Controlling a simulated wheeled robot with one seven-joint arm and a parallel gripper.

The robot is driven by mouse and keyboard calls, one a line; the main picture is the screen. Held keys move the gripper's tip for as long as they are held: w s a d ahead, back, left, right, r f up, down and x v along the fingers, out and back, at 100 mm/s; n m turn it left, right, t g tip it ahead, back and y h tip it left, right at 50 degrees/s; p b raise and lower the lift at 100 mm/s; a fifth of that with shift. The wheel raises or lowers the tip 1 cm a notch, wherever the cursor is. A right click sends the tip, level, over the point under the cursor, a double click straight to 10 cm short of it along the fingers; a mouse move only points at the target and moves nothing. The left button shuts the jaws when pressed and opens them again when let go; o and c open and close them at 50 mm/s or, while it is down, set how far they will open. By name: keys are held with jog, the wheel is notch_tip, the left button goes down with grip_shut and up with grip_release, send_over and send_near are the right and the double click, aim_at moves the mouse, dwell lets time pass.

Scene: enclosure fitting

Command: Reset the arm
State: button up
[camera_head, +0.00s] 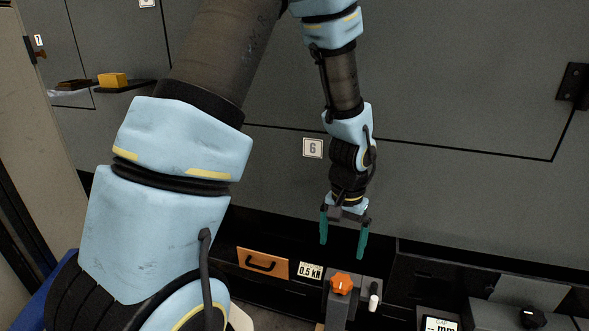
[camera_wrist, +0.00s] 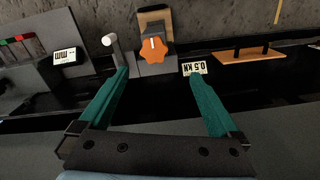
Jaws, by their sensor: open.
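My gripper (camera_head: 343,236) hangs from my arm in the head view, fingers pointing down. Its two teal fingers are spread apart with nothing between them. In the wrist view my gripper (camera_wrist: 160,75) is also open and empty. An orange knob (camera_head: 342,284) on a grey post stands below the gripper, apart from it. The knob also shows in the wrist view (camera_wrist: 154,50), beyond and between the fingertips.
A 0.5 kN display (camera_head: 311,271) and an orange panel with a black handle (camera_head: 263,263) sit left of the knob. A white-tipped lever (camera_head: 374,302) is right of it. A grey wall panel marked 6 (camera_head: 450,90) stands behind. A yellow block (camera_head: 112,80) lies on a shelf.

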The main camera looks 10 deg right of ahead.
jog(key=a+r+n+t, duration=0.1)
jog(key=a+r+n, duration=0.35)
jog(key=a, duration=0.75)
jog(key=a+r+n+t, duration=0.1)
jog(key=a+r+n, duration=0.1)
jog(key=a+r, duration=0.75)
notch_tip(320, 180, up, 32)
jog(key=w+a+p, duration=0.1)
jog(key=a+p, duration=0.1)
jog(key=p, duration=3.2)
jog(key=shift+a+r+p, duration=0.15)
jog(key=shift+a+p, duration=0.05)
jog(key=shift+p, duration=0.2)
